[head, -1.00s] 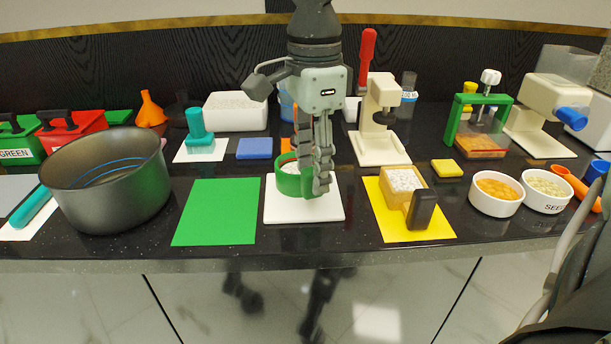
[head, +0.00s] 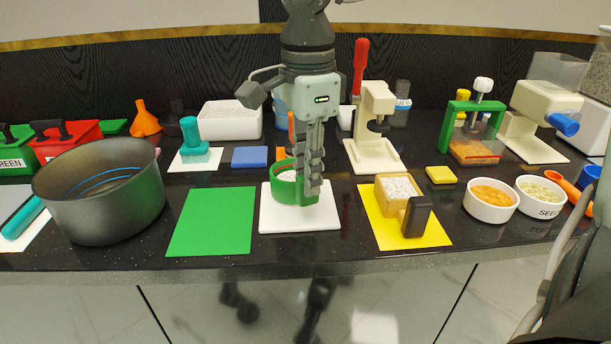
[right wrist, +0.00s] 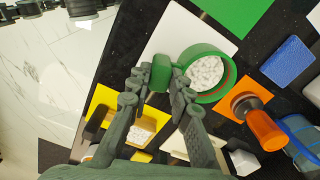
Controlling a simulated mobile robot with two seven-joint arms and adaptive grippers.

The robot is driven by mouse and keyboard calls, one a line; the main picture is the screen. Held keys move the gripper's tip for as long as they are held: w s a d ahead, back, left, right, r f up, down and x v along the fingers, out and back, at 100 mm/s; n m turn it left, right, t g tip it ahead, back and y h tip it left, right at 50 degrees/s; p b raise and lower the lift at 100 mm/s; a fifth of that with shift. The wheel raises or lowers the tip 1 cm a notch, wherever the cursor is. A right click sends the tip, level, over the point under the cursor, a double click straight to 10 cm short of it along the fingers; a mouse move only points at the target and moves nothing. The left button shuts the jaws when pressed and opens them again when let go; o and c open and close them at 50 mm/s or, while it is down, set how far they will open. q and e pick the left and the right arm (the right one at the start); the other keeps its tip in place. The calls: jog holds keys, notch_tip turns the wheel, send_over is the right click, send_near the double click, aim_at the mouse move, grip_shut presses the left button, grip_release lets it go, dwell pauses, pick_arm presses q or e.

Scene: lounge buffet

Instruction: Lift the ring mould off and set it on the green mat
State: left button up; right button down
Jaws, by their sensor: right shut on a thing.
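The green ring mould (head: 281,178) stands on a white board (head: 326,221), with white grains inside its ring. In the right wrist view the ring (right wrist: 228,82) shows from above, with a green tab on its side. My right gripper (head: 308,196) is shut on that tab; in the right wrist view its fingertips (right wrist: 160,78) lie on both sides of it. The fingers hide part of the mould in the head view. The mould appears to rest on the board. The green mat (head: 212,222) lies bare, left of the board. My left gripper is not in view.
A dark pot (head: 100,205) stands left of the mat. A yellow mat (head: 432,238) with a wooden grain box (head: 398,190) lies right of the board. A blue pad (head: 250,157) and a teal press (head: 192,140) are behind. The counter's front edge is close.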

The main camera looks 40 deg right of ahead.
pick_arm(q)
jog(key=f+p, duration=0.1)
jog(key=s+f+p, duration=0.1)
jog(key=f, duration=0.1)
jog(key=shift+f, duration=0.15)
pick_arm(e)
notch_tip(320, 180, up, 28)
jog(key=shift+f, duration=0.15)
dwell(0.3)
